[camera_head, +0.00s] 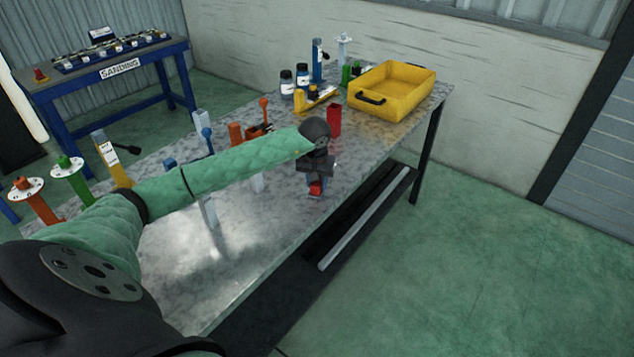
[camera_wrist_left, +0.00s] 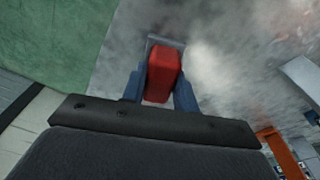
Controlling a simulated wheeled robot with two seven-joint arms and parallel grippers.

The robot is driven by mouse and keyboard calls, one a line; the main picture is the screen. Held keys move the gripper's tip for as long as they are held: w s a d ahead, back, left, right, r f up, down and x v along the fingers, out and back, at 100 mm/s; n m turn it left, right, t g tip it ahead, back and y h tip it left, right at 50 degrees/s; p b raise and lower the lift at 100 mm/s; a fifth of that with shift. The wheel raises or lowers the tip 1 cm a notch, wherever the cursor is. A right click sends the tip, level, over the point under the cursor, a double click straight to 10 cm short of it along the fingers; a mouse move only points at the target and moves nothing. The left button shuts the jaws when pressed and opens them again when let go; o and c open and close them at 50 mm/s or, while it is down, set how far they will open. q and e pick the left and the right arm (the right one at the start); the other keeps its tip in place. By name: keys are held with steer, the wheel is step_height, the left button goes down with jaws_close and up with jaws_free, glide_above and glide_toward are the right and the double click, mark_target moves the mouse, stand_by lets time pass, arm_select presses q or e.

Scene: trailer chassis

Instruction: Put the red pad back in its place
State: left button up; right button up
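The red pad (camera_wrist_left: 162,72) is a small red block between the two blue fingers of my left gripper (camera_wrist_left: 160,92) in the left wrist view. The fingers appear closed against its sides. A grey edge shows at its far end. In the head view, my left gripper (camera_head: 316,188) points down at the table's right front edge, with red showing between its fingers. I cannot tell whether the pad touches the table. A red upright box (camera_head: 334,120) stands just behind the gripper; its inside is hidden. My right gripper is not in view.
The grey table (camera_head: 165,285) carries a yellow bin (camera_head: 392,92), dark-lidded jars (camera_head: 287,84), a blue bottle (camera_head: 318,62) and several coloured holders. An orange holder (camera_head: 236,134) stands behind my arm. A blue bench marked SANDING (camera_head: 119,68) is at back left. Open floor lies right.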

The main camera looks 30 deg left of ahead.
mark_target(316, 183)
arm_select(q)
steer(key=o, duration=0.4)
steer(key=shift+o, duration=0.2)
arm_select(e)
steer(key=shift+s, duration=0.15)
arm_select(q)
steer(key=shift+r, duration=0.1)
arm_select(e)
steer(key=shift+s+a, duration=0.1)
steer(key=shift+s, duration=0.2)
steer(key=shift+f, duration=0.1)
arm_select(q)
steer(key=shift+r, duration=0.6)
steer(key=r, duration=0.1)
steer(key=r+b, duration=0.1)
steer(key=r, duration=0.1)
steer(key=shift+s+b, duration=0.25)
steer(key=shift+b, duration=0.15)
step_height(316, 183, up, 8)
steer(key=b, duration=0.2)
steer(key=shift+s+d+b, duration=0.25)
steer(key=shift+s+b, duration=0.05)
steer(key=shift+s, duration=0.15)
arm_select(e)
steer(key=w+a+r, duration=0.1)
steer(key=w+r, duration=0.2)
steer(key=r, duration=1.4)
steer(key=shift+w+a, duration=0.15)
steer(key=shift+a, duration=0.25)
